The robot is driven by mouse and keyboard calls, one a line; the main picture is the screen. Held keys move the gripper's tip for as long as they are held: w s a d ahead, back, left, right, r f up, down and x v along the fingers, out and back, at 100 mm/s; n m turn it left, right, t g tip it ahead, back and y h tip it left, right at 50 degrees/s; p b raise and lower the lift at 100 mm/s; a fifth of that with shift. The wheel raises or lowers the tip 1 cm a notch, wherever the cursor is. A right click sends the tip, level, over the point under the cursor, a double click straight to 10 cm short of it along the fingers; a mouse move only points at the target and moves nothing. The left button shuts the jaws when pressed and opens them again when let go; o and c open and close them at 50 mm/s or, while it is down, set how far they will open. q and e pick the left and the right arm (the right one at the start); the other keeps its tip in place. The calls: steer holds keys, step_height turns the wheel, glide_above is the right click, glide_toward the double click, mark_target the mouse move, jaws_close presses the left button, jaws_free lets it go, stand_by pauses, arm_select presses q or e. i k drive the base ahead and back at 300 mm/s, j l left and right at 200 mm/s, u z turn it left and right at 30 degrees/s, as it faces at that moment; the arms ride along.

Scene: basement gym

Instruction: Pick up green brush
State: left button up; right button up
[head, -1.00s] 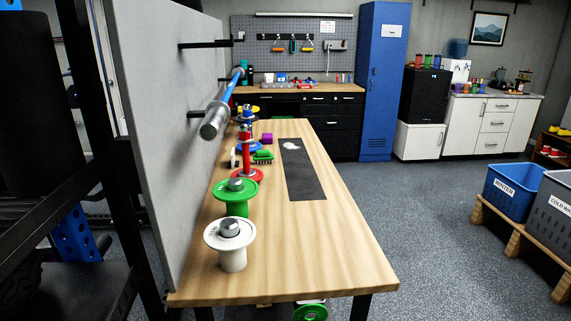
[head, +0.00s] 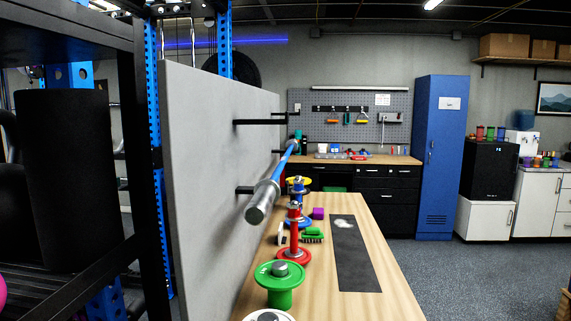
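The green brush (head: 312,235) lies on the wooden table (head: 322,302), in the head view a little right of centre. It is small in the picture, with a green body and paler bristles. It sits just left of a dark mat and behind the red-based stand. Neither of my grippers shows in the head view.
A dark mat (head: 355,255) with a white patch lies on the table. A green spool (head: 279,285) and a red stand (head: 294,250) are in front of the brush, with a purple piece (head: 318,213) behind. A barbell (head: 270,190) juts from the grey panel (head: 215,170).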

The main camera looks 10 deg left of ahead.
mark_target(309, 233)
steer(key=i+l+z, duration=0.1)
steer(key=l+z, duration=0.25)
steer(key=l, duration=0.15)
steer(key=i+l+z, duration=0.2)
steer(key=l+z, duration=0.2)
steer(key=i+l+z, duration=0.35)
steer(key=l, duration=0.2)
steer(key=i+l+z, duration=0.15)
steer(key=l+z, duration=0.25)
steer(key=i+l+z, duration=0.35)
steer(key=i+u, duration=0.15)
steer(key=i, duration=0.25)
steer(key=i+l+u, duration=0.2)
steer(key=i, duration=0.2)
steer(key=i+j+u, duration=0.15)
steer(key=i+u, duration=1.05)
steer(key=u, duration=0.15)
